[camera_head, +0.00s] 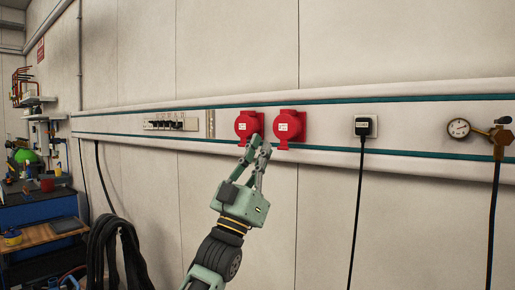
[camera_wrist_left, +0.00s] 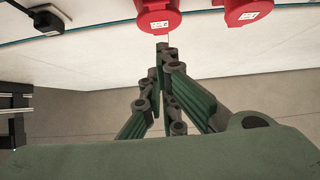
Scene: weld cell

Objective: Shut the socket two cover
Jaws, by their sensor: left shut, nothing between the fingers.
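Two red sockets are on the wall rail, a left one (camera_head: 248,124) and a right one (camera_head: 289,125), each with a round red cover bearing a white label. I cannot read which is socket two, and both covers look closed or nearly so. My left gripper (camera_head: 260,143) is shut and empty, its tips at the lower right of the left socket. Contact is unclear. In the left wrist view, where left and right are swapped, the shut fingers (camera_wrist_left: 168,52) point up just below one red socket (camera_wrist_left: 157,17); the other red socket (camera_wrist_left: 245,11) is to its right.
A black plug (camera_head: 365,126) with a hanging cable and a pressure gauge (camera_head: 459,128) are on the rail to the right. A switch row (camera_head: 170,124) is to the left. A cluttered blue workbench (camera_head: 38,210) and coiled black hose (camera_head: 115,246) stand at lower left.

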